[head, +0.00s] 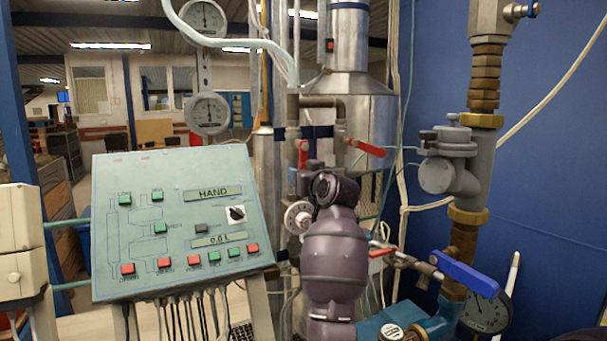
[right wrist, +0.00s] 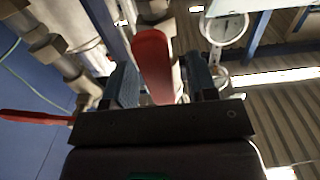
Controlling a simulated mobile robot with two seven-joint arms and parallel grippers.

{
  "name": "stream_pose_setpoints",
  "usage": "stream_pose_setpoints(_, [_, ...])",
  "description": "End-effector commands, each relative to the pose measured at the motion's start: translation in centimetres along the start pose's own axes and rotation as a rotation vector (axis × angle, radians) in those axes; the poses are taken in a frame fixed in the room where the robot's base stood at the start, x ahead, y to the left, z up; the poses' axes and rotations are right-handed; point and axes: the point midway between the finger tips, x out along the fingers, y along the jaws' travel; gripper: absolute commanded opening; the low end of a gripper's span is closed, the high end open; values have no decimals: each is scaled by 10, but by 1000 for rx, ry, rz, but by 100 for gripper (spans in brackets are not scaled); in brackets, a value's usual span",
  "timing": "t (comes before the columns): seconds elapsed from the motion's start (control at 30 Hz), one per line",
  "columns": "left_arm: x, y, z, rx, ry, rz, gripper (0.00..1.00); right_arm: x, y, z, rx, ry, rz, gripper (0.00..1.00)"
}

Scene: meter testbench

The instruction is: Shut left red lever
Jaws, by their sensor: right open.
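The left red lever (head: 303,152) points upward on the pipework just above my right gripper (head: 308,174). In the right wrist view this red lever (right wrist: 154,55) stands between the two dark fingers of my right gripper (right wrist: 161,78). The fingers are open, with a gap visible on each side of the lever. The right red lever (head: 368,148) slants out from its pipe to the right, and it also shows in the right wrist view (right wrist: 35,117). My purple right arm hides part of the pipework below the levers. My left gripper is not in view.
A control panel (head: 180,220) with buttons stands left of my right arm. A grey metal valve (head: 450,165), a blue-handled valve (head: 465,272) and another red handle (head: 382,252) are at the right. Round gauges (head: 207,113) hang above the panel.

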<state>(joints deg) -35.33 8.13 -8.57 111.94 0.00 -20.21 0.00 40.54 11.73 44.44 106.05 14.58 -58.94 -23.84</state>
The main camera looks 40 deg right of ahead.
Motion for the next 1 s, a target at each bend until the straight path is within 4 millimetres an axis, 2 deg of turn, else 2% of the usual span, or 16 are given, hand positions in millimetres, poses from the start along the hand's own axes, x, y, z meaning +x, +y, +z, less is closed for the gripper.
stream_pose_setpoints(0.23, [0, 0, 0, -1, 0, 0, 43, 0, 0, 0, 0, 1, 0, 52])
stream_pose_setpoints(0.6, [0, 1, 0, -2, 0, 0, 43, 0, 0, 0, 0, 0, 0, 0])
stream_pose_setpoints(1.0, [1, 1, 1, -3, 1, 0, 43, 2, 7, 0, -15, 1, 1, 0])
